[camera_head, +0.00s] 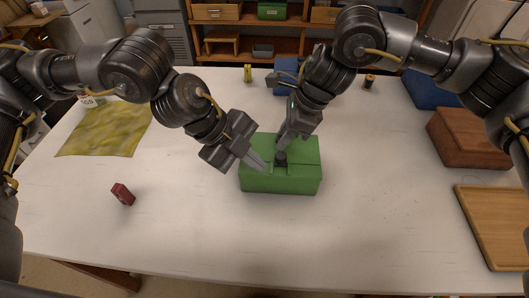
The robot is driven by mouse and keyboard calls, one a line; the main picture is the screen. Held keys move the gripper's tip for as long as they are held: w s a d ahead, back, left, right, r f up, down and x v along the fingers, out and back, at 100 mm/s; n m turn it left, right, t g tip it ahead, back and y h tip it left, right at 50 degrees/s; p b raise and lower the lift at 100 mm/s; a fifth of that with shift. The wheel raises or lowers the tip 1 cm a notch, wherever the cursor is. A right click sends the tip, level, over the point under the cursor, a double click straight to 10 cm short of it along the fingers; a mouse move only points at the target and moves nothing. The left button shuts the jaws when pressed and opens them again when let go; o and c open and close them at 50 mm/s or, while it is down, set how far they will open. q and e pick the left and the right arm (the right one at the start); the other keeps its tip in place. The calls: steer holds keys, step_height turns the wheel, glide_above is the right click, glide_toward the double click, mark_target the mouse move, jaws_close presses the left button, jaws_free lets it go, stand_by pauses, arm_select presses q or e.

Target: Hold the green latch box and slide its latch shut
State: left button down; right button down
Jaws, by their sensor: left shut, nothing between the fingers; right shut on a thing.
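The green latch box (281,184) stands on the white table, near the middle of the camera_head view. Its dark latch knob (281,159) sits on the top face, partly hidden by my grippers. My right gripper (281,148) comes down from above and is shut on the latch knob; its fingertips partly hide the contact. My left gripper (262,166) is shut and empty, with its fingertips over the left part of the box top, just left of the knob. I cannot tell whether the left fingertips touch the box.
A small dark red object (123,194) lies on the table at left, with a yellow-green cloth (107,129) behind it. A brown box (467,138) and a wooden board (494,226) are at right. A blue object (287,75) stands behind the grippers. The table in front of the box is clear.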

arm_select(q)
steer(key=v, duration=1)
steer(key=shift+s+a, duration=0.25)
arm_select(e)
steer(key=c, duration=1.1)
jaws_free()
